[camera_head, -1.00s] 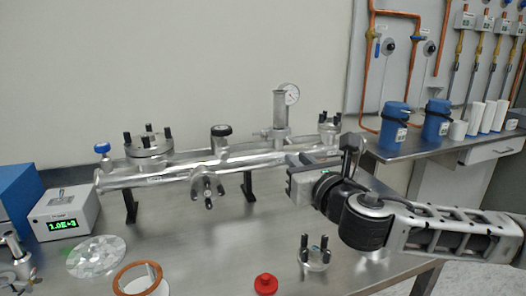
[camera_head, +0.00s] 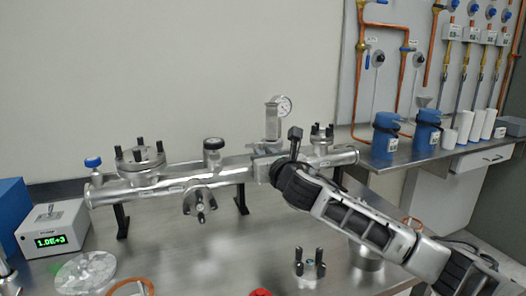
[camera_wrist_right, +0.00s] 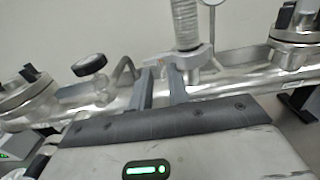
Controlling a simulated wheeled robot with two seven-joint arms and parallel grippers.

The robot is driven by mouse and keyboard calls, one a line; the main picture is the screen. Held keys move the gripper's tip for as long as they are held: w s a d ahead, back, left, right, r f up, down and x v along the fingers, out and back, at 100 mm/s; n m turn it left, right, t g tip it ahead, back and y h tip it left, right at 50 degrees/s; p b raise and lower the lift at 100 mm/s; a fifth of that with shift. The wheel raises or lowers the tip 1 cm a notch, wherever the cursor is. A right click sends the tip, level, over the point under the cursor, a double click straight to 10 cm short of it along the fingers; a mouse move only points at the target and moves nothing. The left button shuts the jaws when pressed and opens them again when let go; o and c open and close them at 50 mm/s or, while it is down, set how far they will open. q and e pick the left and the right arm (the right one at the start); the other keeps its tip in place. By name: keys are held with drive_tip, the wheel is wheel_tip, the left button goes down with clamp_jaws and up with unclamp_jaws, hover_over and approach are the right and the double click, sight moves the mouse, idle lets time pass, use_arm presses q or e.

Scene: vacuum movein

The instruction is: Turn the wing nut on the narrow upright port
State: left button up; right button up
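The narrow upright port (camera_head: 272,122) stands on the horizontal metal tube, with a round dial gauge (camera_head: 284,106) at its top. In the right wrist view its ribbed column (camera_wrist_right: 186,25) rises from a clamp (camera_wrist_right: 192,58) at its base. A small wing-like part, apparently the wing nut (camera_wrist_right: 155,62), sticks out to the left of the clamp. My right gripper (camera_wrist_right: 161,82) has its two fingers apart, just below and at this part; I cannot tell whether they touch it.
The long tube (camera_head: 150,187) carries wider bolted flanges (camera_head: 140,158), a black knob (camera_head: 213,143) and a blue-capped valve (camera_head: 93,162). A loose bolted flange (camera_head: 310,265) stands on the bench near my forearm. A readout box (camera_head: 52,230) is at left.

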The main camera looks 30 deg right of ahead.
drive_tip(key=shift+x, duration=0.75)
clamp_jaws()
